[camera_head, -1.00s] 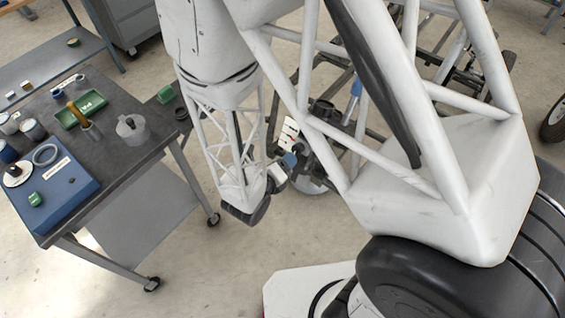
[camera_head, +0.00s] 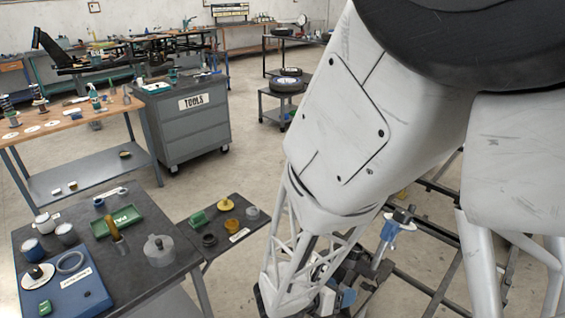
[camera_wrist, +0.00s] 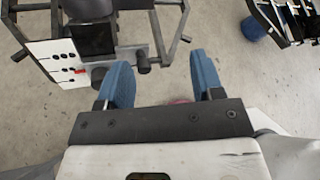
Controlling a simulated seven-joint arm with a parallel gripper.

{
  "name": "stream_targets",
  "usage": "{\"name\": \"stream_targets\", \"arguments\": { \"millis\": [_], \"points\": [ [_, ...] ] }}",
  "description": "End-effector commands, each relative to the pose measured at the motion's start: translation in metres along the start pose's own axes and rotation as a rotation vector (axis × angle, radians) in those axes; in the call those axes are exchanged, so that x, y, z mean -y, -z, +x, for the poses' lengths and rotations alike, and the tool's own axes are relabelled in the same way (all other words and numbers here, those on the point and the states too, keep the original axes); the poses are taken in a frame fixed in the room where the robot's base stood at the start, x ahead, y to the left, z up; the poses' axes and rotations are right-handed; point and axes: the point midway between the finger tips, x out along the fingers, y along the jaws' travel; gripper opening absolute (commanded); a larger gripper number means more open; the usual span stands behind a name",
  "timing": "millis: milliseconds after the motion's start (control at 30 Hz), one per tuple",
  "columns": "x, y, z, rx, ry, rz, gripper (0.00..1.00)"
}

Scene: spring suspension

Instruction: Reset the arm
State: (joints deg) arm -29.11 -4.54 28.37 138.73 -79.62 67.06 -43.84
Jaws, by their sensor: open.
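My gripper (camera_wrist: 162,82) shows in the wrist view with its two blue fingers spread apart. Nothing is between the fingertips but bare floor behind them. In the head view my white lattice arm hangs at the right of the workbench, and its lower end is cut off or crowded at the bottom of the picture. I cannot make out the fingers clearly there. A metal frame with a white marked plate (camera_wrist: 62,62) lies beyond the left finger in the wrist view.
A dark workbench (camera_head: 150,282) at the left holds a green tray (camera_head: 117,222), a blue board (camera_head: 88,292) and several cups. A small shelf (camera_head: 218,242) with round parts adjoins it. A grey tool cabinet (camera_head: 188,125) stands behind. Concrete floor is open between cabinet and arm.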

Motion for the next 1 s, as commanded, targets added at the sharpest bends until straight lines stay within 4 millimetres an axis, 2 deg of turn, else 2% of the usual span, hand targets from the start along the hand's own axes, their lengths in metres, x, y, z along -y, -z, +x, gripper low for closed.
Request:
{"name": "stream_targets", "arguments": {
  "millis": [100, 467, 767, 1000],
  "points": [
    [0.025, -0.017, 0.002, -0.092, 0.069, 0.198, 0.61],
    [0.09, -0.052, -0.009, -0.36, 0.278, 0.802, 0.61],
    [0.134, -0.077, -0.032, -0.576, 0.451, 1.306, 0.61],
    [0.163, -0.099, -0.057, -0.755, 0.587, 1.702, 0.61]
  ]
}}
